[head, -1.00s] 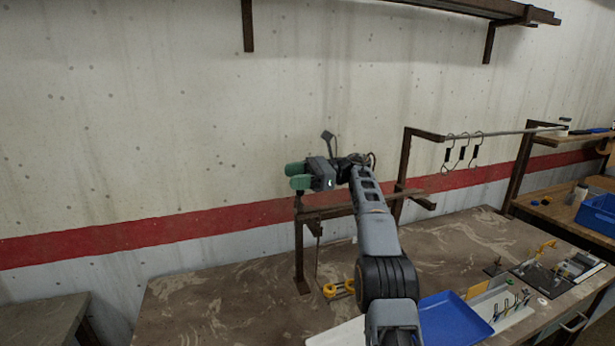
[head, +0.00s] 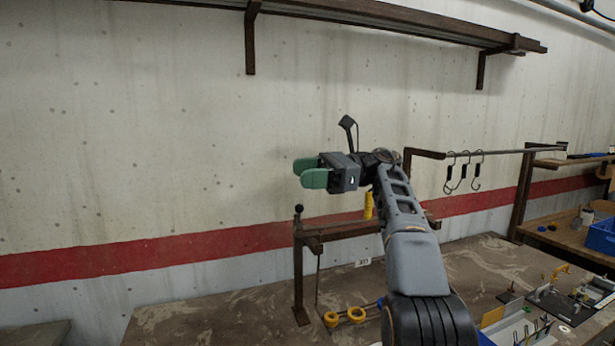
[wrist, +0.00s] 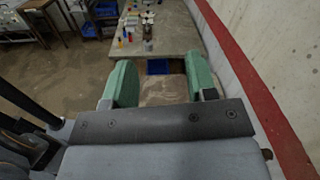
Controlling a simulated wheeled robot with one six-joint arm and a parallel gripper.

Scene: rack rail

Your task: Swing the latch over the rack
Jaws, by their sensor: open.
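The brown rack (head: 345,229) stands on the bench, its post (head: 298,270) at the left and its rail partly hidden behind my arm. A dark round knob (head: 298,208) tops the left post. A thin rod (head: 318,278) hangs beside the post; I cannot tell whether the knob or the rod belongs to the latch. A yellow upright piece (head: 368,205) shows at the rail, beside my arm. My gripper (head: 306,173) has green fingers, is open and empty, and appears above the rack's left end. In the wrist view its fingers (wrist: 160,75) are apart with nothing between them.
Yellow rings (head: 343,317) lie on the bench (head: 240,305) below the rack. To the right is a rail with several hooks (head: 463,172), and a blue bin (head: 601,238). A shelf (head: 380,14) runs along the wall above. The bench's left part is clear.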

